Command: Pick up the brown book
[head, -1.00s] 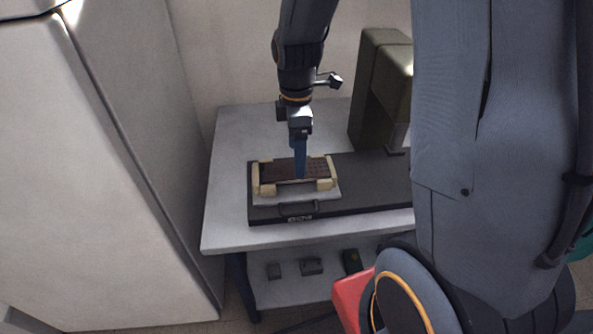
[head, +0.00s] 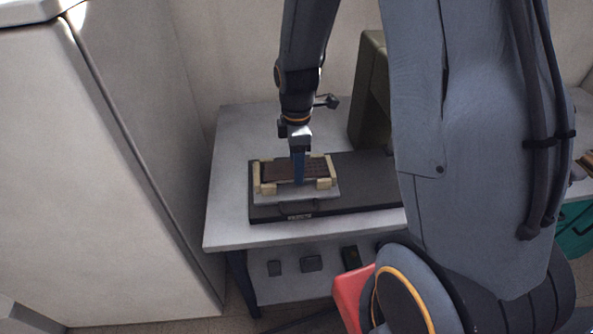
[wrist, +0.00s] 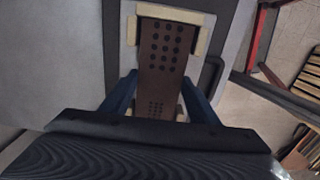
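The brown book (head: 279,172) lies flat in a holder with cream corner blocks (head: 267,188), on a dark flat board on the table. In the wrist view the brown book (wrist: 166,48) shows rows of dark dots on its cover. My gripper (head: 299,183) points down at the book's middle. In the wrist view, the blue fingers of my gripper (wrist: 160,92) stand apart on both sides of the book. I cannot tell whether they touch its edges. The fingertips and the near end of the book are partly hidden.
The dark board (head: 357,195) lies on the grey table (head: 230,226). A tall olive machine (head: 368,90) stands behind it to the right. A large pale cabinet (head: 95,190) is at the left. Small dark items (head: 311,263) lie on the lower shelf.

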